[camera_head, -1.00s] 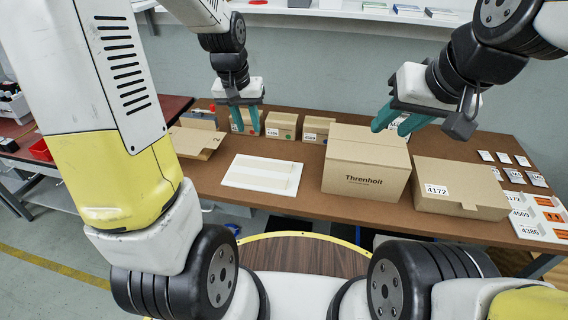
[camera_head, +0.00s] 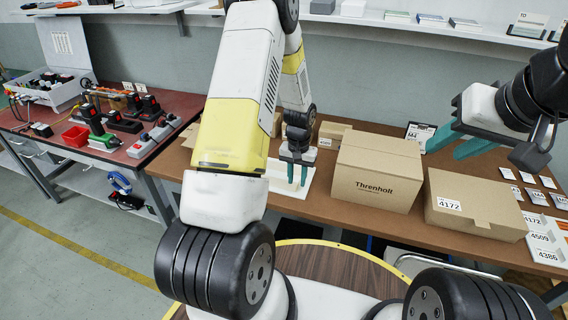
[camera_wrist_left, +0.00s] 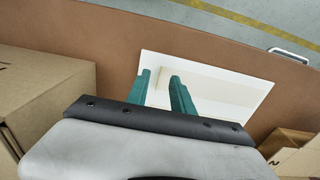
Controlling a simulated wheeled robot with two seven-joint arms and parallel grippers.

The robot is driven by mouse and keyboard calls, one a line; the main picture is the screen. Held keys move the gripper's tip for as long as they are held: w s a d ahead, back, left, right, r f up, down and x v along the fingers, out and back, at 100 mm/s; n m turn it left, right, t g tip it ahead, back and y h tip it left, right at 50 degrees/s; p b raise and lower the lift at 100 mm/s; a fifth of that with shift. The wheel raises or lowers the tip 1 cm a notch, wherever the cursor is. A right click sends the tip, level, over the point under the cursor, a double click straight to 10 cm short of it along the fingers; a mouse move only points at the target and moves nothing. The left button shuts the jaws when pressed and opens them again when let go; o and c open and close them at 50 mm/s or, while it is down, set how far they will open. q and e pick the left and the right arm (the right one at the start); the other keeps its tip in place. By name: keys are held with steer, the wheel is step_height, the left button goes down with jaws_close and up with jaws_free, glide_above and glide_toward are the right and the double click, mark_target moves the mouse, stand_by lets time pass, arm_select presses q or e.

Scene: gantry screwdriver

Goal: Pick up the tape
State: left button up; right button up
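My left gripper (camera_head: 297,180) points down over a white board (camera_head: 310,180) on the brown table, left of the Threnholt box. In the left wrist view its two green fingers (camera_wrist_left: 160,82) are apart with nothing between them, above the board (camera_wrist_left: 148,60). A pale tan strip (camera_wrist_left: 220,89) lies along the board and may be tape; the fingers hide part of it. I see no tape roll for certain.
The Threnholt box (camera_head: 375,188) and a lower box marked 4172 (camera_head: 475,215) stand right of the board. Small cartons (camera_head: 333,130) stand behind. White labelled trays (camera_head: 548,245) lie at right.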

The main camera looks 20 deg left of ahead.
arm_select(q)
steer(key=shift+f, duration=1.35)
jaws_close()
steer(key=shift+r, duration=0.15)
